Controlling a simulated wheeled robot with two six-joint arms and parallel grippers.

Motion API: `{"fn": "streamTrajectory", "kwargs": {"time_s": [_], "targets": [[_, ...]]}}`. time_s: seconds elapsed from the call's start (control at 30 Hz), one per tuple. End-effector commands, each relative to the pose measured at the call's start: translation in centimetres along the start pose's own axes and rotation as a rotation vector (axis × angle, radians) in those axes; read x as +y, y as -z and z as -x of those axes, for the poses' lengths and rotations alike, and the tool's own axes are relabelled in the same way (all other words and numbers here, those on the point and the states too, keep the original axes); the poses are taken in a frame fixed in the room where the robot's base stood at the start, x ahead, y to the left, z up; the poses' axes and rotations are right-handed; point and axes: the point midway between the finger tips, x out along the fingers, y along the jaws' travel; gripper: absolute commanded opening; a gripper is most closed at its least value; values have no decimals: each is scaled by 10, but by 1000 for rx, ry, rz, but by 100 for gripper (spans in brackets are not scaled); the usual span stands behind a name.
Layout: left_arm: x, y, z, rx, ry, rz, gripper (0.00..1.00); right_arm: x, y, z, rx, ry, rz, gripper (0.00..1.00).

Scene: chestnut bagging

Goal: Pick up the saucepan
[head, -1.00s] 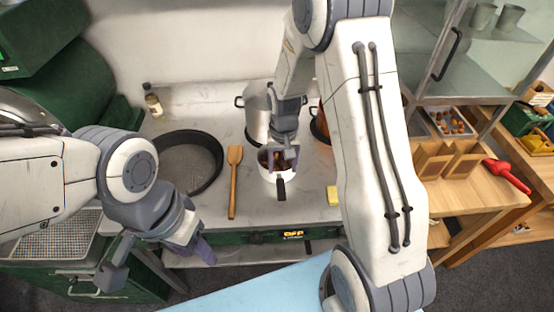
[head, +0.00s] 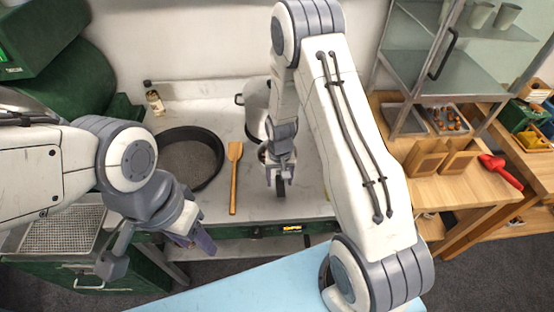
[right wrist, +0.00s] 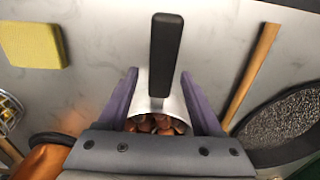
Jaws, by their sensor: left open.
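The saucepan is a small light metal pan (right wrist: 178,108) with a black handle (right wrist: 167,50) and brown chestnuts inside. It is on the grey worktop. In the head view my right gripper mostly covers it, and its handle (head: 280,189) shows below the fingers. My right gripper (head: 280,178) is open over the pan. In the right wrist view its purple fingers (right wrist: 158,75) stand on either side of the pan and the handle's base, with gaps beside the handle. My left gripper (head: 200,243) is open and empty, in front of the worktop at the left.
A wooden spatula (head: 234,178) and a dark round pan (head: 190,160) lie left of the saucepan. A metal pot (head: 257,112) stands behind it. A yellow sponge (right wrist: 32,46) lies on the worktop, hidden in the head view. A small bottle (head: 155,101) stands at the back left.

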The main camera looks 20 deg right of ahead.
Motion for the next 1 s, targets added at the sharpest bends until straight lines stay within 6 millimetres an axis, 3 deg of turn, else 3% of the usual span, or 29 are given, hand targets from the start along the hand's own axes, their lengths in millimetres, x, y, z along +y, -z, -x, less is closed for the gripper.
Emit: {"fn": "streamTrajectory", "kwargs": {"time_s": [0.03, 0.17, 0.67, 1.0], "targets": [[0, 0, 0, 0, 0, 0, 50, 0, 0, 0, 0, 0, 0, 48], [0, 0, 0, 0, 0, 0, 50, 0, 0, 0, 0, 0, 0, 0], [0, 0, -3, 0, 0, 0, 50, -1, 2, 6, 7, 2, 0, 0], [-1, -1, -19, 0, 0, 3, 50, -1, 3, 42, 10, 3, 0, 0]]}}
